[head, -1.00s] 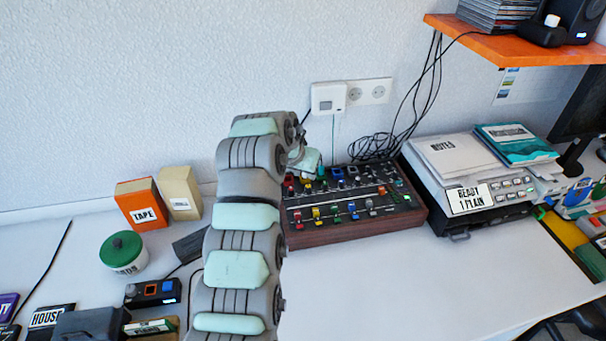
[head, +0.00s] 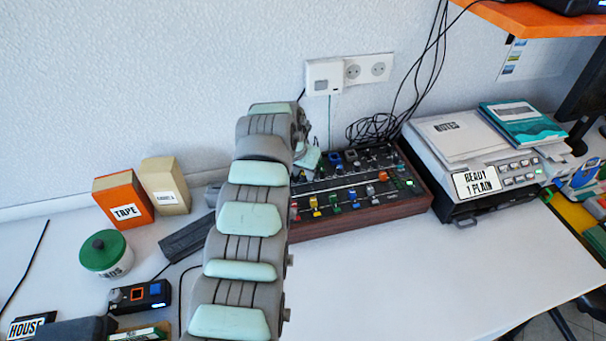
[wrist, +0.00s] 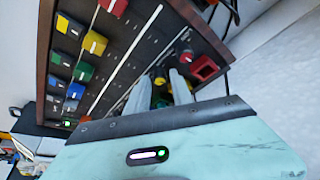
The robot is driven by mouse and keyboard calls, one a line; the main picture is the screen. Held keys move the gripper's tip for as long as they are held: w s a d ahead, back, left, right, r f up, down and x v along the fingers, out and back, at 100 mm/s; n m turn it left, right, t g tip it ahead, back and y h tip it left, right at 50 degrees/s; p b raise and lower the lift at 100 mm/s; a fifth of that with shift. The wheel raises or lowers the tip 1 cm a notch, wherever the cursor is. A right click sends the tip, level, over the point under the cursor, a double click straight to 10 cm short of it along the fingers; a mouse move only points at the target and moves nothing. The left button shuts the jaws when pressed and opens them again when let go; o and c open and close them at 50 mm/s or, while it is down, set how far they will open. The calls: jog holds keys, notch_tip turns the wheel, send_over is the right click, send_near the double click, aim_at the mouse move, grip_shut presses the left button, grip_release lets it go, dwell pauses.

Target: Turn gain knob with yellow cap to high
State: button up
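The mixer (head: 372,214) is a dark panel with a wooden rim, several coloured knobs and a row of coloured fader caps. In the wrist view, a knob with a yellow cap (wrist: 160,79) shows in the gap between the two grey fingers of my gripper (wrist: 160,82). The fingers are apart, one on each side of it; whether they touch it I cannot tell. A red knob (wrist: 204,68) is just right of the fingers. In the head view, my arm hides the mixer's left end, and the upper yellow-capped knob cannot be made out there.
A yellow fader cap (head: 317,212) and other fader caps sit lower on the panel. A device labelled READY 1 PLAIN (head: 478,183) stands right of the mixer. The orange TAPE box (head: 122,203) and green-lidded jar (head: 106,253) stand left.

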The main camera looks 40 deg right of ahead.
jog(key=shift+d+f, duration=0.15)
jog(key=shift+f, duration=0.1)
grip_shut()
dwell(0.3)
